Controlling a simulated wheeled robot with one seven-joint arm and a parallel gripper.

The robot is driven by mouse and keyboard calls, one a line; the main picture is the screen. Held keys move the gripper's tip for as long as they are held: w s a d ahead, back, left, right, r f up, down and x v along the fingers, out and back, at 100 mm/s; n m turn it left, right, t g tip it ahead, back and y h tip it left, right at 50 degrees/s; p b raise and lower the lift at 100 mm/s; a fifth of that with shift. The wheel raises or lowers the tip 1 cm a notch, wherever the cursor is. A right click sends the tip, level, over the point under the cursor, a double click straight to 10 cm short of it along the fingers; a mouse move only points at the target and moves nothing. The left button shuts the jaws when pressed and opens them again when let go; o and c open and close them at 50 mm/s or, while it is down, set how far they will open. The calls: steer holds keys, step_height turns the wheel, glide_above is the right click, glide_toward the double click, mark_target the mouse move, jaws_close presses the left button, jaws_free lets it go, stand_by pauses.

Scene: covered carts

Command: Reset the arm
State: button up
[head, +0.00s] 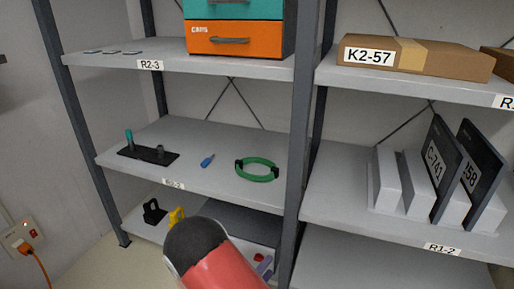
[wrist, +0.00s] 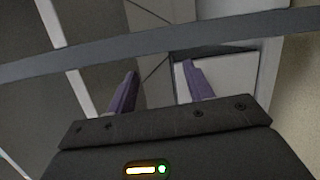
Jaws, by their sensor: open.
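My gripper (wrist: 158,90) shows in the wrist view with its two purple fingers spread apart and nothing between them. In the head view my red and dark arm reaches up from the bottom middle, in front of the lower shelf.
Metal racks stand ahead. The middle shelf (head: 220,139) holds a green ring (head: 257,170), a blue tool (head: 207,160) and a black stand (head: 148,153). An orange drawer (head: 236,39) is above. A cardboard box (head: 415,57) and dark panels (head: 443,168) are right.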

steer(key=s+d+r+m+g+h+p, duration=0.15)
steer(key=s+d+r+m+g, duration=0.3)
steer(key=d+r+g, duration=0.45)
steer(key=s+d+r+m+g+p, duration=0.2)
steer(key=s+d+r+m+g, duration=0.3)
steer(key=r, duration=0.5)
steer(key=s+r+m+t+y+p, duration=0.1)
steer(key=s+r+t+y+p, duration=0.1)
steer(key=s+r+y, duration=0.3)
steer(key=s+a+r+m+t+y+p, duration=0.1)
steer(key=s+r+y, duration=0.4)
steer(key=r, duration=0.6)
steer(key=shift+s+r+t+y+p, duration=0.3)
steer(key=shift+t+y+p, duration=0.35)
steer(key=shift+t+y, duration=0.3)
steer(key=shift+c, duration=0.3)
